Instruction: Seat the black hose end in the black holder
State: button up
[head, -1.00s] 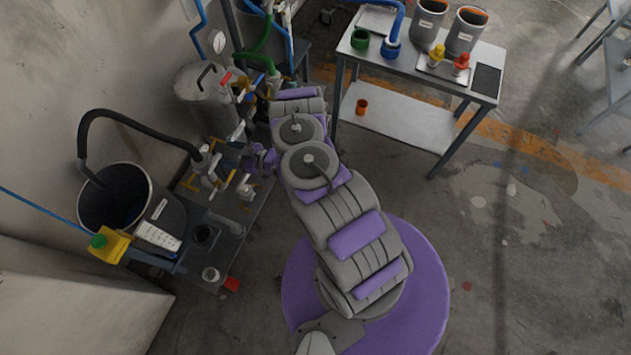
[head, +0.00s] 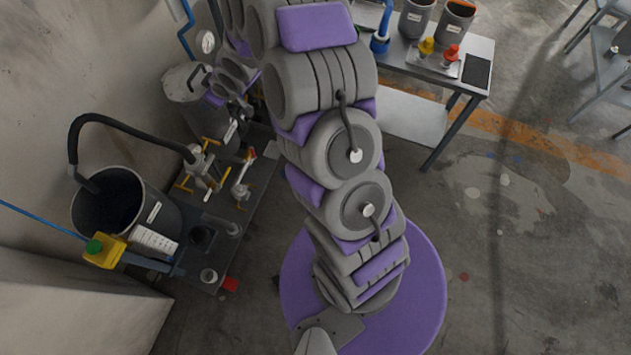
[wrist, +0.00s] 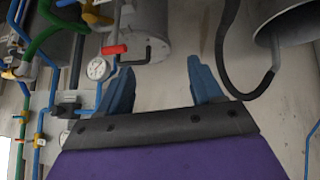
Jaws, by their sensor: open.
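The black hose (head: 118,122) arches from the valve fittings (head: 197,160) on the low cart to the dark bucket (head: 107,200). Its lower end (head: 88,186) hangs at the bucket's mouth. A black ring-shaped holder (head: 202,236) stands on the cart beside the bucket and looks empty. My gripper (wrist: 160,84) is open, with nothing between its blue fingers. The black hose (wrist: 225,60) hangs to the right of the fingers in the wrist view, apart from them, and curves up to the bucket (wrist: 290,25). In the head view my arm mostly hides the gripper.
A lidded grey tank (head: 188,85) and a pressure gauge (head: 207,41) stand behind the cart. A yellow box with a green button (head: 104,250) sits at the cart's front. A table (head: 470,105) with pots stands at upper right.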

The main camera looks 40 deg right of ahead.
jog(key=s+d+r+m+g+h, duration=0.1)
jog(key=s+d+r+m+g, duration=0.1)
jog(key=s+r, duration=0.65)
jog(key=s+d+r+m+g+h, duration=0.1)
jog(key=s+r+g, duration=0.15)
jog(key=s, duration=1.05)
jog(key=s+d+r+m+g+h, duration=0.1)
jog(key=s+d+r+m+g, duration=0.1)
jog(key=s+r, duration=0.6)
jog(key=s+a+m+g, duration=0.1)
jog(key=s+a+g, duration=0.1)
jog(key=s, duration=1.5)
jog(key=shift+a+r+g, duration=0.15)
jog(key=shift+r+g, duration=0.25)
jog(key=shift+g, duration=0.05)
